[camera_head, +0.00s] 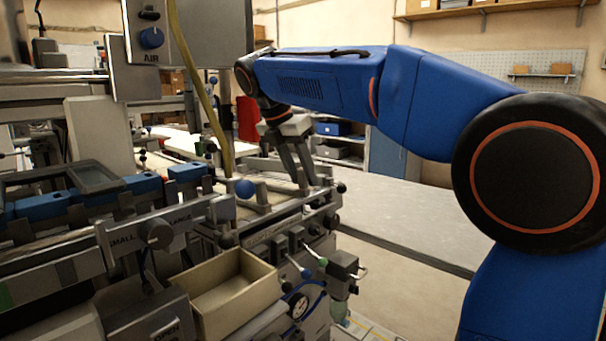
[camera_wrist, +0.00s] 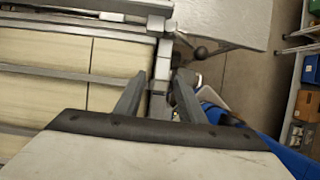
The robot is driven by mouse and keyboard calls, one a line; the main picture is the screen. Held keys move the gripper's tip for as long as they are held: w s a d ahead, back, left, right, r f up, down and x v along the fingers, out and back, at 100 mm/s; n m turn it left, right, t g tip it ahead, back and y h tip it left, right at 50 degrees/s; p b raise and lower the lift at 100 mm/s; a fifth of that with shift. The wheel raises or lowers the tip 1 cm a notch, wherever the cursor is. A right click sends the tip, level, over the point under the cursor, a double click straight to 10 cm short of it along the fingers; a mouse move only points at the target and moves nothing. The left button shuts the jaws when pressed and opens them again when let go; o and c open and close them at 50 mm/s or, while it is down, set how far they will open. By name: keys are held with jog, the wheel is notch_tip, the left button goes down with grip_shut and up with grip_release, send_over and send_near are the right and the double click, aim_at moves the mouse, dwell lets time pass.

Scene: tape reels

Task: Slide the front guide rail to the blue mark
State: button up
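My gripper (camera_head: 305,183) points down over the right end of the machine bed in the head view. In the wrist view its two fingers (camera_wrist: 160,78) are spread apart, with a grey metal end piece (camera_wrist: 162,62) showing in the gap between them. I see no contact with it. A grey bar (camera_wrist: 60,75) crosses the pale bed toward the left finger; it seems to be a guide rail, but I cannot tell whether it is the front one. The bed's grey rails also show in the head view (camera_head: 270,212). I cannot make out a blue mark.
A blue ball knob (camera_head: 245,188) and a yellow hose (camera_head: 196,75) stand left of my gripper. An open cardboard box (camera_head: 228,293) sits at the machine's front. A pale table (camera_head: 410,215) lies to the right.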

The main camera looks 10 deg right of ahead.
grip_shut()
jog(key=shift+s+a, duration=0.25)
jog(key=shift+a, duration=0.1)
grip_release()
